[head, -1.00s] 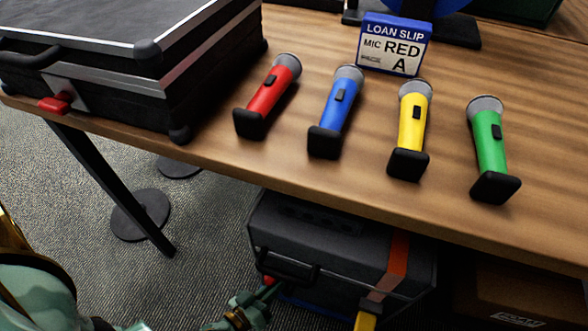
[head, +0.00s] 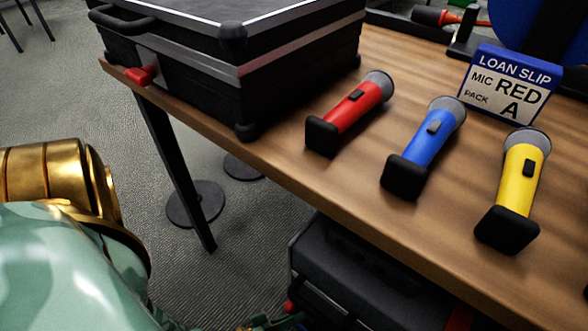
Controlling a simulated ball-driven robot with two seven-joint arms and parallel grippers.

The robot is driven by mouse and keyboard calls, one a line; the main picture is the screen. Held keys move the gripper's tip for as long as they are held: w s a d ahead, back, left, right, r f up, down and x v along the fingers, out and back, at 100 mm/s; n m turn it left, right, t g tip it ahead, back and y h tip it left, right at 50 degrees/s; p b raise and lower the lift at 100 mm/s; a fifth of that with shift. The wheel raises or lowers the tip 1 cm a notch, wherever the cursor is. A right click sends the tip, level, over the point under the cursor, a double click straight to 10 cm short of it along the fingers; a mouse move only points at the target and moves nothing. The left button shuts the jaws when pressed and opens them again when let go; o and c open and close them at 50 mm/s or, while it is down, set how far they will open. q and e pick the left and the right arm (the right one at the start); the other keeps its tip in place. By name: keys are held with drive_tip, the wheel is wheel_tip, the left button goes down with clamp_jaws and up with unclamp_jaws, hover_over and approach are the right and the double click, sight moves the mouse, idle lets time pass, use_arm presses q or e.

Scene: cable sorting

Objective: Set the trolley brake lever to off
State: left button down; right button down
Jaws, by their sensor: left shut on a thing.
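A small red part (head: 290,306), which looks like the brake lever, shows at the lower left side of the dark case (head: 345,270) under the table. My left gripper (head: 284,322) is at the bottom edge of the head view, right below this red part, and is shut on it. The fingers are small, dark and mostly cut off by the picture's edge. The lever's setting cannot be read, and the trolley's lower part is out of view. My right gripper is not in view.
The wooden table (head: 285,165) overhangs the dark case. On it are a large black case (head: 190,85), a red microphone (head: 358,108), a blue one (head: 430,140), a yellow one (head: 518,180) and a loan slip (head: 508,85). A table leg (head: 175,165) stands left.

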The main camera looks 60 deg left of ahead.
use_arm(q)
drive_tip(key=shift+a, duration=0.1)
drive_tip(key=c, duration=1.4)
unclamp_jaws()
